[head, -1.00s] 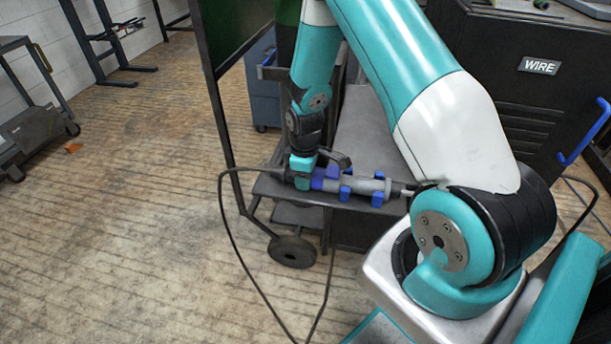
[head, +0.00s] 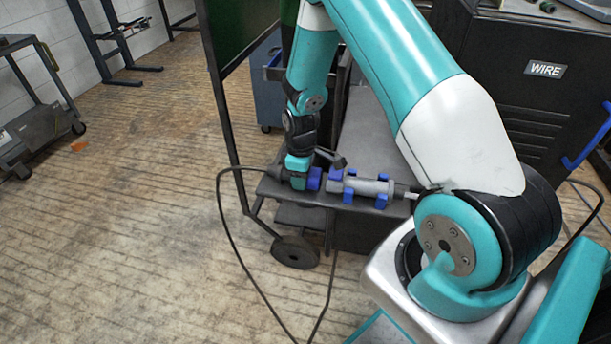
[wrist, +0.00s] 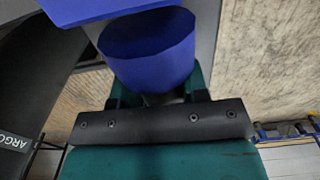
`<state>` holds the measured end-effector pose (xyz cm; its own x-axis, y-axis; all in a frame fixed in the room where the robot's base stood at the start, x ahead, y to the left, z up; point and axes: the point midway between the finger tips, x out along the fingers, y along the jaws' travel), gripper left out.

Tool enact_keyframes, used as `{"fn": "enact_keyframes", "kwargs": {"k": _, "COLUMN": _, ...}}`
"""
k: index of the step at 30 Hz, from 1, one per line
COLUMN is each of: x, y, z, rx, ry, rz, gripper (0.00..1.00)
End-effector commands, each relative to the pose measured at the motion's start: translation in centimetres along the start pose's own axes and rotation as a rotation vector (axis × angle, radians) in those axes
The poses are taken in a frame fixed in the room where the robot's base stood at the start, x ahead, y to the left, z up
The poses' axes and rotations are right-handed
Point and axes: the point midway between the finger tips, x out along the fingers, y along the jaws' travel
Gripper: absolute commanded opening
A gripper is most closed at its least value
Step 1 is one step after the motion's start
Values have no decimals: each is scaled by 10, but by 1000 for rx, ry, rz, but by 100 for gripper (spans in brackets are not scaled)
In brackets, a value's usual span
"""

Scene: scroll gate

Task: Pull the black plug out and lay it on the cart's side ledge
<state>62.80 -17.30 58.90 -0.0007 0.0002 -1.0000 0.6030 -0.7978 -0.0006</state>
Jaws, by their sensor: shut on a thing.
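The black plug (head: 279,172) has a blue collar (head: 314,178) and trails a black cable at its left end. My gripper (head: 298,181) is shut on the plug, just left of the collar, and hides its middle. The grey socket (head: 360,186) lies level in blue clamps to the right, with a narrow gap between it and the collar. The cart's side ledge (head: 328,201) is the dark shelf below them. In the wrist view the blue collar (wrist: 150,50) stands out beyond the jaws and hides most of the plug.
The cable (head: 223,215) loops down to the floor on the left. A dark screen frame (head: 225,130) stands close left of the arm. A machine labelled WIRE (head: 535,100) stands at the right. A dark surface marked ARGO (wrist: 15,140) is near the wrist.

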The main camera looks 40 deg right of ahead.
Motion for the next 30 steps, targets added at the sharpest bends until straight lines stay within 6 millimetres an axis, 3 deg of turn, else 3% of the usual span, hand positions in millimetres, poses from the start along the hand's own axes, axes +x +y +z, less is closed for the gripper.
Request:
{"fn": "enact_keyframes", "kwargs": {"k": 18, "x": 0, "y": 0, "z": -23, "rx": -1, "ry": 1, "rz": 1, "gripper": 0}}
{"fn": "enact_keyframes", "kwargs": {"k": 30, "x": 0, "y": 0, "z": -27, "rx": 1, "ry": 1, "rz": 1, "gripper": 0}}
